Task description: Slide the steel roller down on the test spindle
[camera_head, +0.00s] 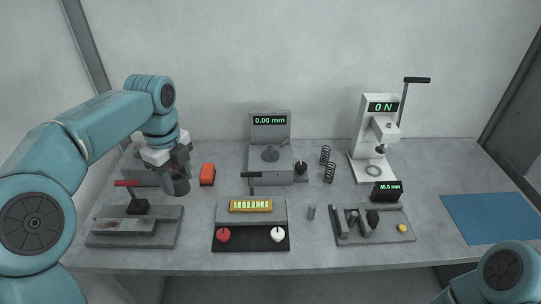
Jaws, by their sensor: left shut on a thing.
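My left gripper (177,167) points down over the left part of the bench and is shut on a dark grey cylinder, which looks like the steel roller (180,187). The roller hangs below the fingers, clear to the left of the test device. Nothing is seen around the post. My right arm shows only at the bottom right corner; its gripper is out of view.
A lever fixture (135,226) is at front left.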

